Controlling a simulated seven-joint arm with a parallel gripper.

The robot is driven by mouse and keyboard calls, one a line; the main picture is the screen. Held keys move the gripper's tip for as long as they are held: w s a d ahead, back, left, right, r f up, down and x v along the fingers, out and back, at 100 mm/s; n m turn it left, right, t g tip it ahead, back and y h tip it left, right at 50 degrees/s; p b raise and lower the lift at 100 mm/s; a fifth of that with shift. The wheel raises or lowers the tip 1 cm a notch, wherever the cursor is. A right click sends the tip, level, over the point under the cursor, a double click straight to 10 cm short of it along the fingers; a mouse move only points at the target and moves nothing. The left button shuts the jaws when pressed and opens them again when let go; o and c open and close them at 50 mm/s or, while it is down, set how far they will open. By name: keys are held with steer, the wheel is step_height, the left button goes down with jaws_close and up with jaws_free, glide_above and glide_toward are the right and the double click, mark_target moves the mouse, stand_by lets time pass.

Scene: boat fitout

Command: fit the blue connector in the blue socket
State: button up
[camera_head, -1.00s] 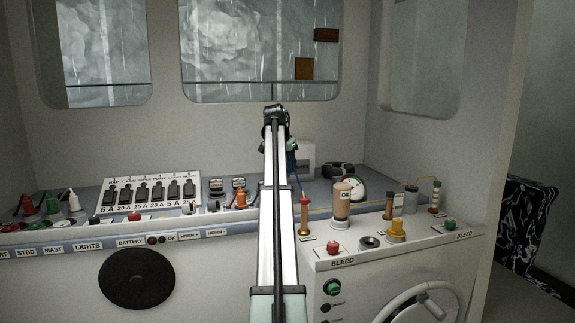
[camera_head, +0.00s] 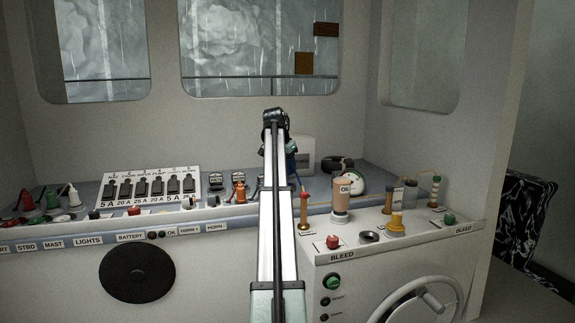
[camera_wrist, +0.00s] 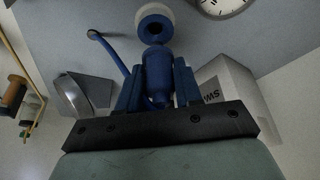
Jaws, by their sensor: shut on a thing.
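The blue connector (camera_wrist: 157,76) is upright in the wrist view, held between the two dark blue fingers of my gripper (camera_wrist: 158,66). A blue cable (camera_wrist: 114,51) curves from it up left to a dark fitting on the grey surface. Just beyond the connector's far end is a round blue socket (camera_wrist: 153,29) with a pale rim and a dark centre. The two look nearly in line; I cannot tell if they touch. In the head view my arm hides the socket and most of the gripper; a bit of blue (camera_head: 291,166) shows beside it.
A white box (camera_wrist: 230,88) stands close on the right of the gripper, and a round gauge (camera_wrist: 222,4) is beyond. A grey metal part (camera_wrist: 82,93) is on the left. In the head view, a switch panel (camera_head: 150,187) and an oil bottle (camera_head: 342,195) flank my arm.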

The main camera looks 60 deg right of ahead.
steer(key=shift+f, duration=1.85)
steer(key=shift+f, duration=0.15)
steer(key=o, duration=1.1)
steer(key=v, duration=1.4)
steer(key=shift+d, duration=0.1)
